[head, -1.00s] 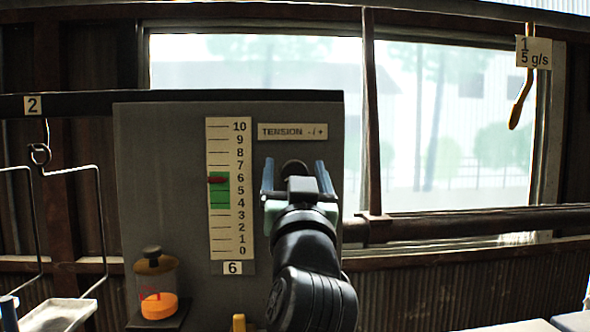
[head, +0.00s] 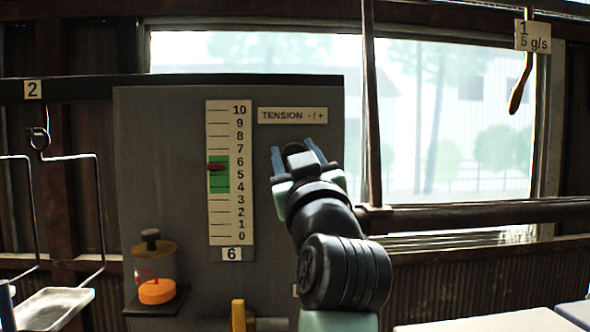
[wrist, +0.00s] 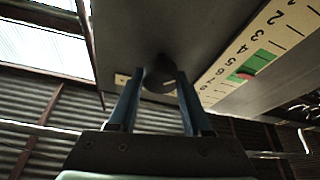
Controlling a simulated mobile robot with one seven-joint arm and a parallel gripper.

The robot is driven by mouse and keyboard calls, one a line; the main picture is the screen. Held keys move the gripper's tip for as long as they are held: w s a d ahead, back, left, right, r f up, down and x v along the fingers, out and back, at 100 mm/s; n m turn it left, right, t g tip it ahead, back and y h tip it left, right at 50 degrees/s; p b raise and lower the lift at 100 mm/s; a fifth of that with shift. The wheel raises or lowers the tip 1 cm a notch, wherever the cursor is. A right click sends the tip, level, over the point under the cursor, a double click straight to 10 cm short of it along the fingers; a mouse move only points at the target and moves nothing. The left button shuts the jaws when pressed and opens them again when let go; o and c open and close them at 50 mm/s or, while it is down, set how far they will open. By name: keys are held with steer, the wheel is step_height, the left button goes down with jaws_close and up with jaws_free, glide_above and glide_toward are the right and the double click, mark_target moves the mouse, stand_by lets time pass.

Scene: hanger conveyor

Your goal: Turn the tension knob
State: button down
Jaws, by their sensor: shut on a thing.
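The dark round tension knob (wrist: 160,74) sits on the grey panel between my fingertips in the wrist view. My gripper (head: 298,149) is shut on it; its blue fingers also show on both sides of the knob in the wrist view (wrist: 157,80). In the head view my gripper mostly hides the knob, below the "TENSION - / +" label (head: 292,115). The tension scale (head: 217,215) runs 0 to 10. Its red pointer (head: 217,167) stands between 5 and 6, in the upper part of the green band (head: 220,184).
A yellow part (head: 238,315) is below the scale. A wire hanger with a tray (head: 55,305) hangs at left.

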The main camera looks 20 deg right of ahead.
steer(key=shift+n+y+b, duration=0.45)
steer(key=shift+n+y, duration=0.05)
steer(key=shift+n, duration=0.9)
steer(key=shift+c, duration=1.7)
jaws_free()
steer(key=b+v, duration=0.7)
steer(key=v, duration=0.6)
